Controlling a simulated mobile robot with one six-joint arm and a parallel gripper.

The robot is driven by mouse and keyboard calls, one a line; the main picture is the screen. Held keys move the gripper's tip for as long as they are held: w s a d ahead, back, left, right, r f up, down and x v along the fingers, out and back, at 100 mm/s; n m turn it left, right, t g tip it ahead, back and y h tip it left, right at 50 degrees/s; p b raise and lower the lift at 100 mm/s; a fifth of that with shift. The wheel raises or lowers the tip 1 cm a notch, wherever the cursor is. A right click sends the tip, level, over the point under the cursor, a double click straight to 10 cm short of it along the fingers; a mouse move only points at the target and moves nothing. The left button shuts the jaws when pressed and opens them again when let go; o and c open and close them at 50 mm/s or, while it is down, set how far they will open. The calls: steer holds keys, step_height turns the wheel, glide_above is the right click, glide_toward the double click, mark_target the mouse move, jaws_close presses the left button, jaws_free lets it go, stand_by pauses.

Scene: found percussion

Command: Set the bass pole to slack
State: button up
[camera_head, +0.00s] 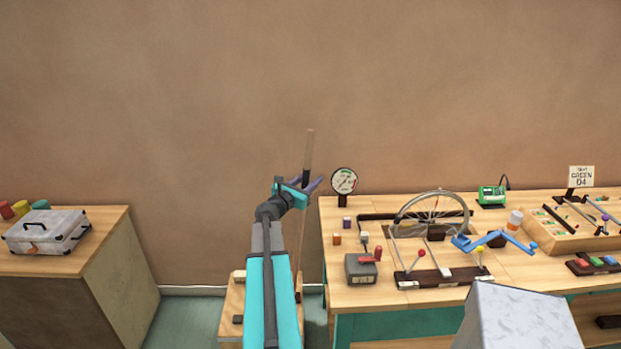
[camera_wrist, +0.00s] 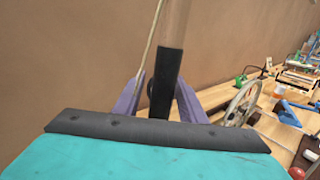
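The bass pole (camera_head: 309,150) is a wooden stick with a black grip section, standing nearly upright with a slight lean to the right. Its lower part runs down behind my arm toward a wooden base (camera_head: 232,309). My gripper (camera_head: 307,183) is at the black grip. In the wrist view the purple fingers (camera_wrist: 158,93) stand on either side of the black grip (camera_wrist: 165,85). A gap shows on the left side; contact on the right is unclear. A thin cord (camera_wrist: 151,40) runs left of the pole. A round dial gauge (camera_head: 344,181) stands right of the pole.
A workbench (camera_head: 340,215) on the right carries a spoked wheel (camera_head: 432,212), a grey lever box (camera_head: 360,267), a blue crank (camera_head: 500,240) and small blocks. A metal case (camera_head: 46,231) sits on a left cabinet. Floor shows between cabinet and base.

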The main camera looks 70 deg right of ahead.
steer(key=shift+d, duration=0.15)
jaws_close()
stand_by(0.4)
